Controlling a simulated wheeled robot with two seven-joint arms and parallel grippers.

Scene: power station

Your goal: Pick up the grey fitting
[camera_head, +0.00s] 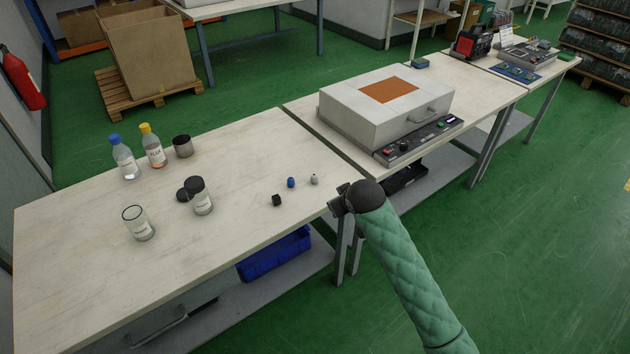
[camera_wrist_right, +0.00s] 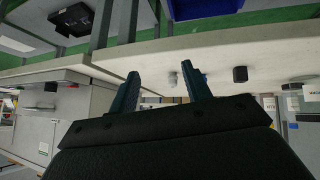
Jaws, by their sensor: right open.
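The small grey fitting (camera_head: 314,179) stands on the near workbench (camera_head: 240,150), close to its right end. My right gripper (camera_head: 335,203) is just right of it in the head view, at the bench edge, apart from it. In the right wrist view my right gripper (camera_wrist_right: 160,70) is open and empty. The grey fitting (camera_wrist_right: 172,79) shows there beyond the fingers, in the gap and nearer the right finger. A blue fitting (camera_head: 291,182) and a black fitting (camera_head: 277,200) stand left of the grey one. My left gripper is not in view.
A grey box-shaped device (camera_head: 385,105) sits on the second bench to the right. Bare bench surrounds the fittings.

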